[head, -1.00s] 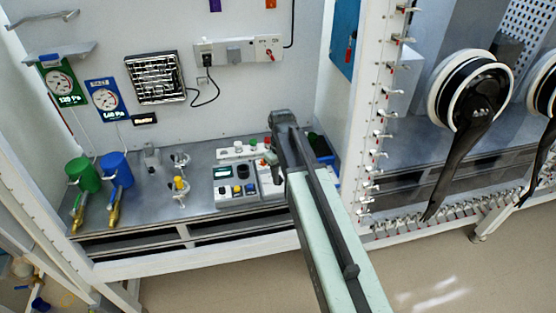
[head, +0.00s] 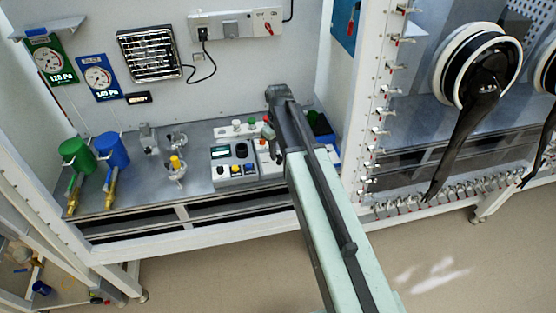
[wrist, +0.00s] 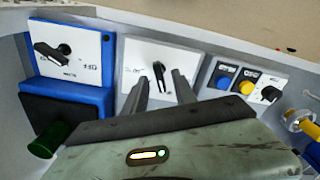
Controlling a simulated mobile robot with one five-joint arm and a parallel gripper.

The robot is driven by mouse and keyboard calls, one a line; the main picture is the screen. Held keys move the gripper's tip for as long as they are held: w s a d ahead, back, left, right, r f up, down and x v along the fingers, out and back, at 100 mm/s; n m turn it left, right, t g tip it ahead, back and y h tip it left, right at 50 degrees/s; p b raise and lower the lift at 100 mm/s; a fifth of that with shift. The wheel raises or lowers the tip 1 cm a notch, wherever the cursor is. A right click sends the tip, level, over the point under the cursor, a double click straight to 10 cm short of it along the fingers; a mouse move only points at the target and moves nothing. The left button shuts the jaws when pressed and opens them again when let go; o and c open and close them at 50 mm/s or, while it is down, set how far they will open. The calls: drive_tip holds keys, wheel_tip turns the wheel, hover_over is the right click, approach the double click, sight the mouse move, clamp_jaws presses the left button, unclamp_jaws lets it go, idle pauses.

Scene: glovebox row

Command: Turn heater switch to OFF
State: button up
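In the wrist view, a white switch panel (wrist: 133,54) carries a black rotary knob (wrist: 159,74), with print too small to read. I cannot tell whether it is the heater switch. My gripper (wrist: 160,84) is open, its two dark fingers apart, with the knob between or just beyond their tips; contact cannot be made out. In the head view my arm hides most of this panel, and my gripper's fingers are not clear. A blue box (wrist: 107,72) beside it bears a white plate with another black knob (wrist: 64,49).
A control box (head: 222,179) with blue and yellow buttons stands next to the panel. A yellow-topped valve (head: 176,163), blue canister (head: 112,150) and green canister (head: 77,155) are further left. A heater grille (head: 152,54) and socket strip (head: 236,26) are on the back wall.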

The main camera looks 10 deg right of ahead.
sight(278, 155)
drive_tip(key=shift+f, duration=0.25)
clamp_jaws()
drive_tip(key=shift+n, duration=2.5)
unclamp_jaws()
drive_tip(key=shift+r, duration=0.1)
wheel_tip(278, 155, up, 8)
drive_tip(key=p, duration=0.8)
drive_tip(key=shift+f, duration=0.2)
